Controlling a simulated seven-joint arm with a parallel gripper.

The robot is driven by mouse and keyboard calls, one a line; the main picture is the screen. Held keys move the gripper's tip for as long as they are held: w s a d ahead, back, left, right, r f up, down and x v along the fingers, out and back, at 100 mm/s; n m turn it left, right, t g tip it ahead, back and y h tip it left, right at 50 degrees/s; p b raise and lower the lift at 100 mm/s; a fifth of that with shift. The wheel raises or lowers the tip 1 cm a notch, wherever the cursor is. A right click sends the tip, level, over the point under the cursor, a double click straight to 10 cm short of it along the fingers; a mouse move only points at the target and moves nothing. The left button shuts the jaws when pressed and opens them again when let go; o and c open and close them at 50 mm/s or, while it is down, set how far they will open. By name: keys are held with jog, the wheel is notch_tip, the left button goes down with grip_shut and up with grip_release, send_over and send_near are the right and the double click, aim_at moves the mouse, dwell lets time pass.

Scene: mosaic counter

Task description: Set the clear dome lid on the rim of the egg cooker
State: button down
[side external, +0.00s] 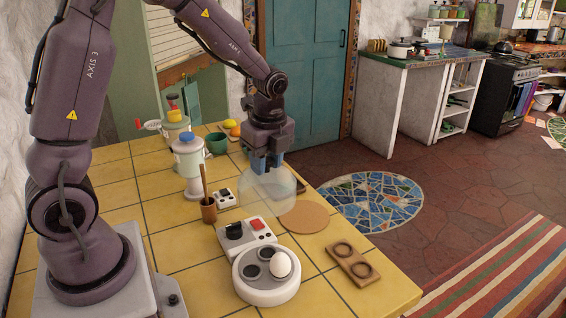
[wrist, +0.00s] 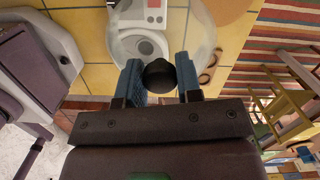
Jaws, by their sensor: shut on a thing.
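The clear dome lid (side external: 262,188) hangs from my gripper (side external: 266,163), see-through and above the counter near the round cork mat. In the wrist view my blue fingers (wrist: 160,82) are shut on the lid's black knob (wrist: 159,75), and the clear dome spreads beyond them. The egg cooker (side external: 266,286) is a white round base at the front of the counter, with dark round wells and a white egg (side external: 281,265) in one. The lid is apart from the cooker, above and behind it.
A white box with a red button (side external: 258,224) stands just behind the cooker. A wooden two-hole holder (side external: 353,263) lies to its right, and a cork mat (side external: 303,217) lies behind that. A wooden cup with a stick (side external: 208,210) and a white dispenser (side external: 188,165) stand left of the lid.

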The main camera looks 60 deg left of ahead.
jog(key=shift+s+d+r, duration=0.25)
jog(key=shift+s, duration=0.1)
jog(key=s+d, duration=0.5)
jog(key=d, duration=0.4)
notch_tip(320, 180, down, 8)
jog(key=shift+w+d+r, duration=0.2)
jog(key=shift+f, duration=0.95)
dwell(2.0)
jog(key=c, duration=0.7)
grip_release()
